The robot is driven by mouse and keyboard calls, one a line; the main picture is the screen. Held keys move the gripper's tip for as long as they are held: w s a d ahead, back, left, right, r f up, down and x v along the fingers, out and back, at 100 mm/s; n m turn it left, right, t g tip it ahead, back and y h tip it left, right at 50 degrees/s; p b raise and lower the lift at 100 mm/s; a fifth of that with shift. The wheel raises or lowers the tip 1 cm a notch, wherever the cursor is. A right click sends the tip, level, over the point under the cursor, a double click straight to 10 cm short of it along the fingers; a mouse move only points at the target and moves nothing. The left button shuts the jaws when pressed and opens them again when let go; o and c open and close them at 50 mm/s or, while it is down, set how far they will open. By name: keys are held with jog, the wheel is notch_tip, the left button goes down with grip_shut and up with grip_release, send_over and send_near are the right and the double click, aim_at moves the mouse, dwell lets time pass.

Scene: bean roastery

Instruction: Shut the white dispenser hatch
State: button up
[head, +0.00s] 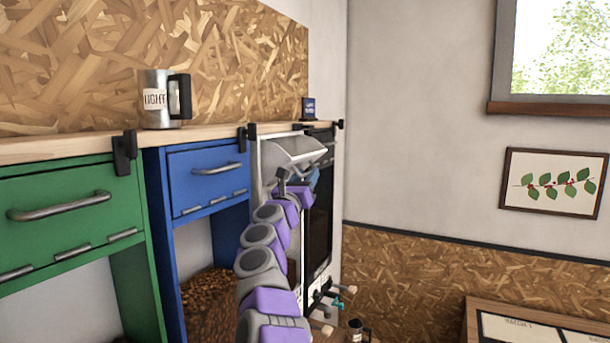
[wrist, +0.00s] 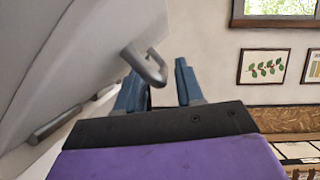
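The white dispenser hatch (head: 292,152) stands open in the head view, tilted out from the front of its white dispenser. In the wrist view its pale panel (wrist: 75,50) fills the upper left, with a grey bar handle (wrist: 147,66) on it and grey hinge pieces near the lower left. My gripper (wrist: 160,80) has its two blue fingers apart and nothing clearly held between them. The handle's end shows close to the gap between the fingers; I cannot tell whether they touch.
A blue dispenser hatch (head: 208,172) and a green one (head: 70,205) to the left are shut. A metal mug (head: 158,100) stands on the wooden shelf above. A dark-fronted machine (head: 318,225) stands beyond my arm. A wooden-framed board (head: 540,330) is at lower right.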

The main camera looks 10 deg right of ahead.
jog(key=shift+c, duration=0.2)
grip_shut()
dwell(0.5)
